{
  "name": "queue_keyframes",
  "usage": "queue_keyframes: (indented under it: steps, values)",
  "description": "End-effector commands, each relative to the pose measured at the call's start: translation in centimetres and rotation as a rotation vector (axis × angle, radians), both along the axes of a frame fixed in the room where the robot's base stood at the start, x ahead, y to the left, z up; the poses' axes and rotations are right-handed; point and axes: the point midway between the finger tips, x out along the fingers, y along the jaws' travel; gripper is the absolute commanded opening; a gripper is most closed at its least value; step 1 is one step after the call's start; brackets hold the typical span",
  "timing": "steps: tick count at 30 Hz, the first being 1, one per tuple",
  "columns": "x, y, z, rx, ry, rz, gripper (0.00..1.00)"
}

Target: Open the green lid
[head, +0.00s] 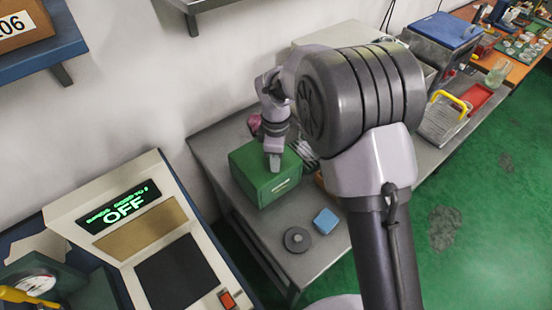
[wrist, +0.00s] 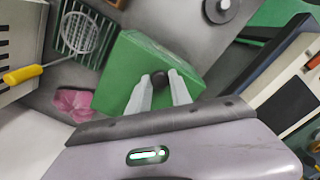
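A green box (head: 250,176) with a closed green lid stands on the grey bench in the head view. In the wrist view the green lid (wrist: 125,70) fills the middle, with a round dark knob (wrist: 161,78) on it. My gripper (wrist: 160,76) is over the lid, its two pale fingers apart at either side of the knob. I cannot tell whether the fingers touch it. In the head view my gripper (head: 275,163) reaches down at the box top, and the knob is hidden behind it.
A dark ring-shaped disc (head: 297,240) and a blue block (head: 326,221) lie in front of the box. A pink cloth (wrist: 77,103) and a strainer with a yellow handle (wrist: 22,75) are close by. A console reading OFF (head: 124,205) stands at the left.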

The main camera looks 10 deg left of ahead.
Motion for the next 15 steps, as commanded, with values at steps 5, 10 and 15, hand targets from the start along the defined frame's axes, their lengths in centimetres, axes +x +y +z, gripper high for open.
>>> queue_keyframes:
  steps: [5, 10, 15]
  values:
    - [0.02, 0.00, 0.02, 0.000, -0.001, 0.000, 0.00]
    - [0.02, 0.00, 0.03, 0.000, -0.001, 0.000, 0.00]
    - [0.02, 0.00, 0.03, 0.000, -0.001, 0.000, 0.00]
